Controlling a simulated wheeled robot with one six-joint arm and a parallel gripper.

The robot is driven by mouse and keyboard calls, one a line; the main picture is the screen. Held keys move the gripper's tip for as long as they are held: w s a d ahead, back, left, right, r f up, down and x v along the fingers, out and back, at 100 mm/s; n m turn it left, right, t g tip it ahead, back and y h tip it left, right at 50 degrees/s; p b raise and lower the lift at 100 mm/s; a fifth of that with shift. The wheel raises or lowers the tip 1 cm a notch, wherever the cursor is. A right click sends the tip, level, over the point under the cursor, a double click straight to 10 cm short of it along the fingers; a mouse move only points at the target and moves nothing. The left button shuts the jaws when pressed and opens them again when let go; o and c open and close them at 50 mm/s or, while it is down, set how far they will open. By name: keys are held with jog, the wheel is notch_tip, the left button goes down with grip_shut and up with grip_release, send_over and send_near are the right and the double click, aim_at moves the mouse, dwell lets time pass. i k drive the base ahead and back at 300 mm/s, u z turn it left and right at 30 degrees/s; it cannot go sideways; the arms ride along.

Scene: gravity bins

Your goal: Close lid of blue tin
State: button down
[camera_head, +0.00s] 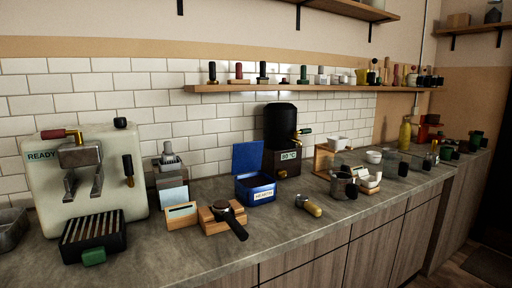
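A blue tin (257,188) stands on the grey counter, left of the picture's middle, with a pale label on its front. Its blue lid (247,157) is open and stands roughly upright at the back of the tin. The front part of the tin's dark inside shows; its contents are too small to tell. My gripper is not in view.
A portafilter (225,213) on a wooden stand is left of the tin. A black dispenser (281,125) stands behind it. A yellow-handled tool (307,204) lies to its right. The counter (265,230) is clear in front of the tin. A shelf (300,87) runs above.

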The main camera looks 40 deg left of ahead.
aim_at(247, 157)
jog(key=u, duration=0.7)
jog(key=i, duration=0.65)
jog(key=u, duration=0.7)
